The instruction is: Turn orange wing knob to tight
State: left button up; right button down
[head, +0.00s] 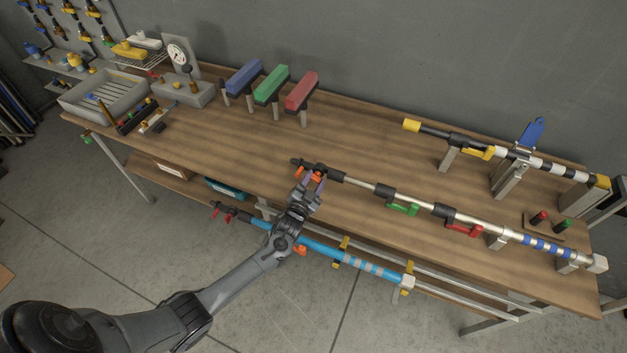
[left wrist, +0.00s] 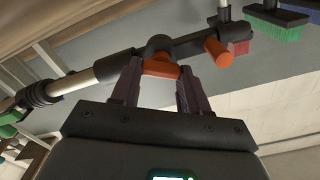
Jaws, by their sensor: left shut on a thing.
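The orange wing knob (left wrist: 160,68) sits under a black fitting near the end of a long silver pole (head: 360,185). My left gripper (left wrist: 156,82) has its two purple-grey fingers on either side of the knob and is shut on it. In the head view my left gripper (head: 316,180) reaches up to the pole's left end and partly covers the knob. A second orange piece (left wrist: 217,52) shows on the black fitting to the right in the left wrist view. My right gripper is not in view.
The pole carries a green lever (head: 405,209) and a red lever (head: 463,230). A blue pole (head: 340,256) runs along the bench's front edge, close to my left arm. Blue, green and red brushes (head: 270,84) stand behind.

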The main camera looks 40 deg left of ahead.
pick_arm(q)
jog(key=m, duration=0.4)
jog(key=m+p, duration=0.1)
jog(key=m, duration=0.2)
jog(key=shift+d+f, duration=0.1)
jog(key=m, duration=0.5)
jog(key=shift+f, duration=0.1)
dwell(0.4)
jog(key=o, duration=0.8)
jog(key=shift+s+d+p, duration=0.15)
jog(key=shift+s+p, duration=0.2)
jog(key=shift+s, duration=0.05)
jog(key=p+v, duration=0.1)
jog(key=v, duration=0.9)
